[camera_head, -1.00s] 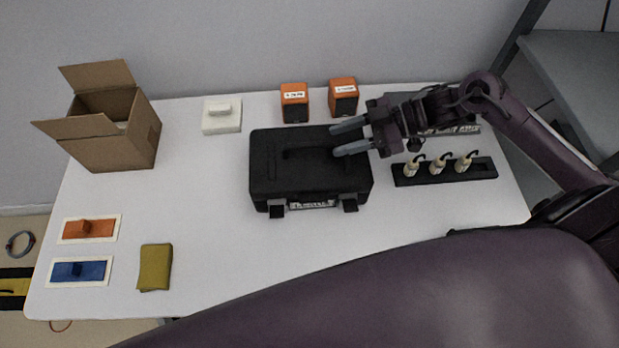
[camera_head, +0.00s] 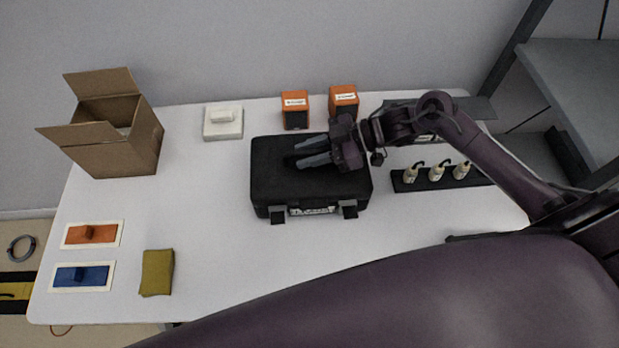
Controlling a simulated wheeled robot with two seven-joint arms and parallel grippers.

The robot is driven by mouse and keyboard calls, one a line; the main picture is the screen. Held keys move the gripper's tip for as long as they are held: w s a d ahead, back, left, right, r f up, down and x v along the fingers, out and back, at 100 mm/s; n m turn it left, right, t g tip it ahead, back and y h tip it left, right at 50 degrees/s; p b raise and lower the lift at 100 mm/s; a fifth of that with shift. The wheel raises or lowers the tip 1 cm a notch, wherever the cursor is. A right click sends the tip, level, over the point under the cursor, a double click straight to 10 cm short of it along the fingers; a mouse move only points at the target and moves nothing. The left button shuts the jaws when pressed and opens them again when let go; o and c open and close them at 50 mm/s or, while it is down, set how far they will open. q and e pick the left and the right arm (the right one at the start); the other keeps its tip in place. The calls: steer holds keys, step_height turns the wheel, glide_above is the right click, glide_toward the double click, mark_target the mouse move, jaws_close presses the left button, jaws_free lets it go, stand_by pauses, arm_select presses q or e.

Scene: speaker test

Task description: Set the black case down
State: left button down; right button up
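The black case (camera_head: 275,180) lies flat and closed in the middle of the white table, its latches and a label facing the front edge. My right gripper (camera_head: 306,152) is over the case's lid, pointing left, with its two grey fingers apart around the area of the handle. The handle is mostly hidden by the fingers, and I cannot tell whether they touch it. My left gripper is not in view; a large dark arm link of mine fills the bottom of the view.
An open cardboard box (camera_head: 117,150) stands at the back left. A white block (camera_head: 223,124) and two orange-black boxes (camera_head: 296,112) stand behind the case. A black rack (camera_head: 440,178) with small bottles is to the right. Orange and blue trays (camera_head: 82,277) and an olive cloth (camera_head: 157,272) lie front left.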

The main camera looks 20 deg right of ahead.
jaws_close()
stand_by(1.1)
steer(key=shift+w+r, duration=0.15)
steer(key=shift+r, duration=0.1)
